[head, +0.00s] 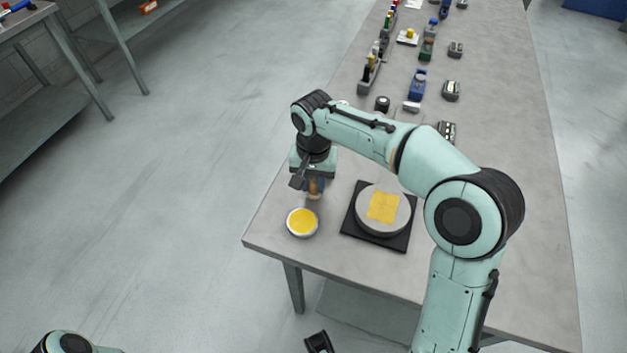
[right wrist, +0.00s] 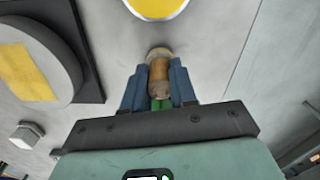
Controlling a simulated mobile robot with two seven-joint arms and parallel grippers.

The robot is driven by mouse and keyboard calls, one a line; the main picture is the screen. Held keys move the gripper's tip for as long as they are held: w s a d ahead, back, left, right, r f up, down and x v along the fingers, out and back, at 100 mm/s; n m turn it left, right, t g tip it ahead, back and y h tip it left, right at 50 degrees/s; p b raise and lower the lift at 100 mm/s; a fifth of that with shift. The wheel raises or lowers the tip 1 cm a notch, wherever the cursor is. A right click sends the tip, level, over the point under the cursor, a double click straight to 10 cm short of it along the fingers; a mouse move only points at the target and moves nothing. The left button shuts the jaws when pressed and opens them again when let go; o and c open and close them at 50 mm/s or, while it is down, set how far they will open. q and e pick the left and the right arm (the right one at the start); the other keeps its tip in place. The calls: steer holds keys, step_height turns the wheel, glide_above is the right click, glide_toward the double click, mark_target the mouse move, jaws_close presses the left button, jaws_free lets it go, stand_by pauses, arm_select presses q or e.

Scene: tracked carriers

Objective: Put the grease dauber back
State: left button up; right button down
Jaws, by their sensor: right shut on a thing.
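My right gripper (head: 312,194) is shut on the grease dauber (right wrist: 158,75), a short brown wooden piece with a paler, wider end, held between the blue fingers in the right wrist view. The dauber (head: 314,187) also shows small under the gripper in the head view, partly hidden by it. A white round dish (head: 290,228) filled with yellow grease stands just in front of the gripper near the table corner. The dauber appears just behind the dish, apart from it.
A grey disc (head: 371,226) with a yellow square patch (head: 383,206) sits on a black square base (head: 347,223), right of the dish. Bottles, a rack (head: 369,75) and small grey blocks (head: 451,90) stand farther back. The near right tabletop is bare.

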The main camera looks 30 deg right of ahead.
mark_target(313, 180)
steer(key=shift+f, duration=0.2)
steer(key=c, duration=0.9)
jaws_free()
steer(key=shift+r, duration=0.1)
step_height(313, 180, up, 12)
steer(key=p, duration=0.2)
steer(key=shift+r+p, duration=0.15)
steer(key=shift+p, duration=0.25)
